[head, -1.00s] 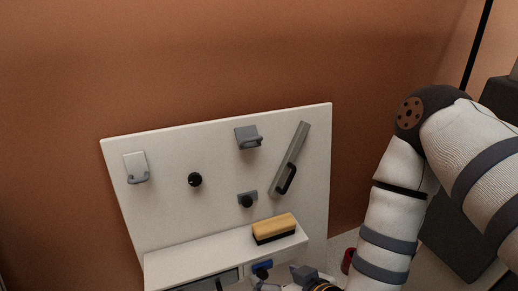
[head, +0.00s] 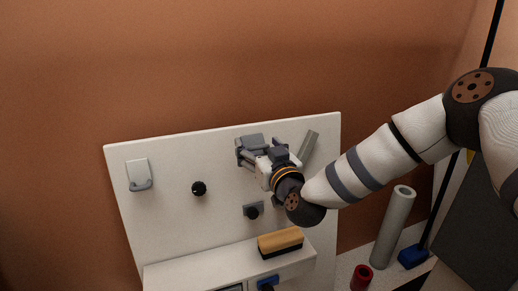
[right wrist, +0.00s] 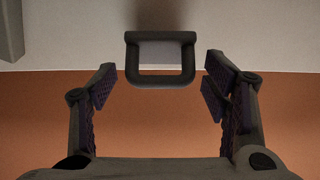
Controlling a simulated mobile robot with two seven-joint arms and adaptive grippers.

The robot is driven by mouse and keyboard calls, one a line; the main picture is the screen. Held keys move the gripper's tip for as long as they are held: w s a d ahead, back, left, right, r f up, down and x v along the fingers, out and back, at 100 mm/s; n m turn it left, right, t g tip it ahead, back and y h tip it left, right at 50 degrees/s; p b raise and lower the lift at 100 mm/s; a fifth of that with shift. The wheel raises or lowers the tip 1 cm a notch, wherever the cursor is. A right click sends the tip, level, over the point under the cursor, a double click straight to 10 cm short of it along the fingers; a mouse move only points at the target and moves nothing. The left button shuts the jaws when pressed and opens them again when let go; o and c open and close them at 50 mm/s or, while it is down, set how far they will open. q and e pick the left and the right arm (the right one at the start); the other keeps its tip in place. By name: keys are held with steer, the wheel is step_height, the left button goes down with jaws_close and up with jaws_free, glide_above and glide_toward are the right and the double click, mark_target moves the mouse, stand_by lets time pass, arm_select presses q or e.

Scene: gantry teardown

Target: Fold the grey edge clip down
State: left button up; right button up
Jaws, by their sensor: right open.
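The grey edge clip (head: 248,140) is near the top edge of the upright white board (head: 165,225), partly hidden behind my right gripper (head: 258,150). In the right wrist view its dark grey square loop (right wrist: 160,36) stands out at the board's edge. My right gripper (right wrist: 160,84) is open there, with one finger on each side of the loop. I see gaps between the loop and both fingers, so it is not gripped. My left gripper is not in view.
A long grey bar (head: 307,147) is just right of my gripper, partly hidden. A black knob (head: 198,188), a second knob (head: 252,211) and a white plate with a grey loop (head: 138,173) are on the board. A yellow-topped brush (head: 281,239) lies on the ledge below.

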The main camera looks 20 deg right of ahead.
steer(key=c, duration=1.2)
steer(key=shift+o, duration=0.2)
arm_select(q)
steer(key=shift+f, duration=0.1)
arm_select(e)
steer(key=shift+f, duration=0.1)
